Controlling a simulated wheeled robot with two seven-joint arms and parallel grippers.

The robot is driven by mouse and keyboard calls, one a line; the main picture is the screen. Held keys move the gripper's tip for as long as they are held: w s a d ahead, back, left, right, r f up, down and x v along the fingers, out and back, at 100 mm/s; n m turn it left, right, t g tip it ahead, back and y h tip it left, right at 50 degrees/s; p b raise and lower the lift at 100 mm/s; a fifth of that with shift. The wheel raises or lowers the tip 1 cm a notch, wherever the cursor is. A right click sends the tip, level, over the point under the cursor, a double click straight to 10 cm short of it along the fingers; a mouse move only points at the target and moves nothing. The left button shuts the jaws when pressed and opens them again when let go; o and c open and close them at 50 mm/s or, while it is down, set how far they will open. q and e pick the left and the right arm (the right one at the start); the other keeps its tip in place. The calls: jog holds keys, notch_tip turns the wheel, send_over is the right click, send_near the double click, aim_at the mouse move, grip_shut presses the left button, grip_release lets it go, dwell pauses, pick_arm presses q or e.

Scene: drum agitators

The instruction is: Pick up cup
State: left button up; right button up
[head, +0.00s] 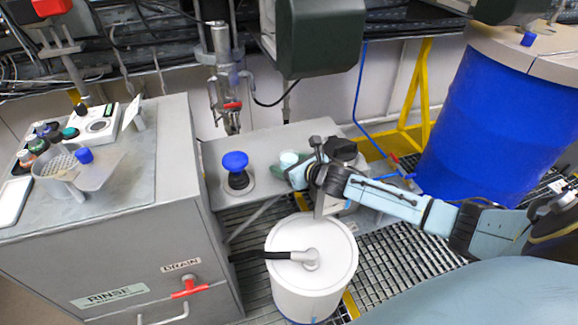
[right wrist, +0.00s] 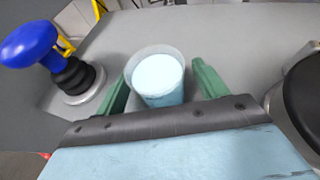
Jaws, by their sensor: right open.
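The cup (right wrist: 158,78) is a small clear cup with pale blue-white contents. In the right wrist view it stands upright on the grey shelf, between the two green fingers of my right gripper (right wrist: 160,85). The fingers are open, with a gap showing on the right side of the cup; the left finger is close to it. In the head view the cup (head: 289,158) shows at the tip of my right gripper (head: 290,168), partly hidden by the gripper. My left gripper is not in view.
A blue-knobbed plunger (head: 236,170) stands on the grey shelf (head: 230,140) left of the cup. A white lidded bucket (head: 310,255) is below in front. A rinse cabinet (head: 110,240) is at the left, and a large blue drum (head: 480,120) at the right.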

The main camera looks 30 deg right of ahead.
jog(key=shift+x, duration=0.95)
jog(key=c, duration=1.1)
jog(key=shift+r, duration=0.1)
jog(key=shift+r, duration=0.15)
